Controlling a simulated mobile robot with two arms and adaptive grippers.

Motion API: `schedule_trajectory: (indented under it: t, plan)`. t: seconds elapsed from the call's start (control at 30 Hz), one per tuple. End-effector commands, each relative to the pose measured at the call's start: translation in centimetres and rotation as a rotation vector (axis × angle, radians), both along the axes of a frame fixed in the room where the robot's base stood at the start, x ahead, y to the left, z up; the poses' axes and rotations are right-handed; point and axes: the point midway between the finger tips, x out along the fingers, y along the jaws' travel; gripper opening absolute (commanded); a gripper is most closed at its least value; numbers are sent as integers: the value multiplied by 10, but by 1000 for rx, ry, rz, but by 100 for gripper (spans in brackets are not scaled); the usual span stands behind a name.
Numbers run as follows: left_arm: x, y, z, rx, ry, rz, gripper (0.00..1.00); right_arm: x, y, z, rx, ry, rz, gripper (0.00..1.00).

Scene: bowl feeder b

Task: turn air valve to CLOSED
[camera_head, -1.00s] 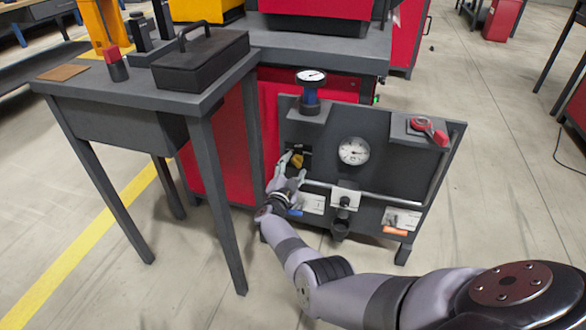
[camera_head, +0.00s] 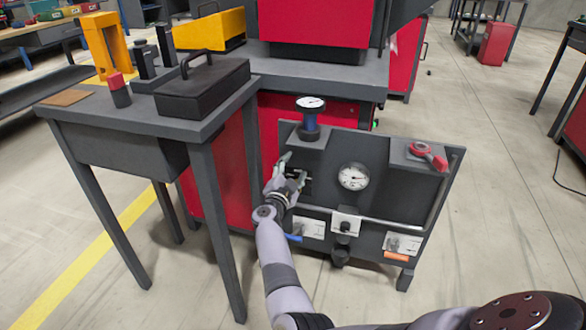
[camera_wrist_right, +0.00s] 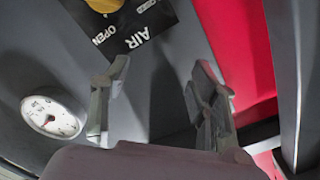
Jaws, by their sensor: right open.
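The yellow air valve knob (camera_wrist_right: 104,4) is cut by the top edge of the right wrist view. Its black label (camera_wrist_right: 133,24) reads AIR and OPEN beside it; a CLOSED mark is not legible. The grey panel (camera_head: 385,213) carries the valve, but in the head view my right gripper (camera_head: 292,170) hides the knob. My right gripper is open and empty in front of the panel's left part. In the right wrist view its two fingers (camera_wrist_right: 163,72) stand apart, with the knob beyond them and off to the upper left, not between them. My left gripper is not in view.
A white dial gauge (camera_head: 353,177) is right of the gripper, and a blue gauge post (camera_head: 309,118) stands above. A pipe (camera_head: 350,218) crosses the panel below. A grey table (camera_head: 130,118) stands close on the left.

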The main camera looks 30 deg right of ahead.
Motion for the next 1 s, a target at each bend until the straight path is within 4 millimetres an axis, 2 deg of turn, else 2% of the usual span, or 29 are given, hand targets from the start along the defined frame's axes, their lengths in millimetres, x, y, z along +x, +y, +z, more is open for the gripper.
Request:
schedule_trajectory:
  t: [0.17, 0.73, 0.87, 0.97, 1.0]
  plan:
    - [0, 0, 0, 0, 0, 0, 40, -1, 0, 6, 1, 1, 0, 55]
    - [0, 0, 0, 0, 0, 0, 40, -2, -1, 7, -15, 2, 16, 55]
    - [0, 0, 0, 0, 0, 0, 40, -6, 4, 14, -104, 7, 131, 55]
    - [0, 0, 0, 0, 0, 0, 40, -12, 24, 18, -213, 45, 307, 55]
    - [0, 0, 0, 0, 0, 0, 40, -17, 37, 17, -257, 74, 391, 55]
